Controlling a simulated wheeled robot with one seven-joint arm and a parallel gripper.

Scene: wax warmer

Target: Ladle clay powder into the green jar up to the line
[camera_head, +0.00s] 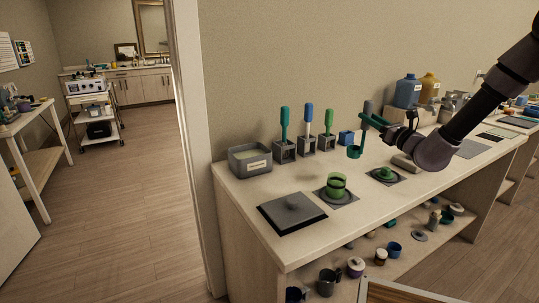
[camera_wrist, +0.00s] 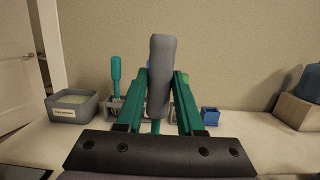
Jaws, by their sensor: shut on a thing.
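My gripper (camera_head: 374,120) is shut on the grey handle (camera_wrist: 161,70) of a ladle, and its two teal fingers flank the handle in the wrist view. The ladle's teal cup (camera_head: 355,151) hangs below, above the counter behind and right of the jar. What is in the cup cannot be seen. The green jar (camera_head: 336,188) stands open on a dark mat, and its fill level and line are too small to read. A grey bin (camera_head: 250,168) of pale powder with a label stands at the counter's left end; it also shows in the wrist view (camera_wrist: 72,112).
A dark square lid (camera_head: 292,213) lies at the front left of the counter. Several holders stand along the wall with teal (camera_head: 285,124), blue (camera_head: 308,121) and green (camera_head: 329,120) handled tools. A small blue cup (camera_head: 346,137) is behind. A green lid (camera_head: 386,174) sits right of the jar.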

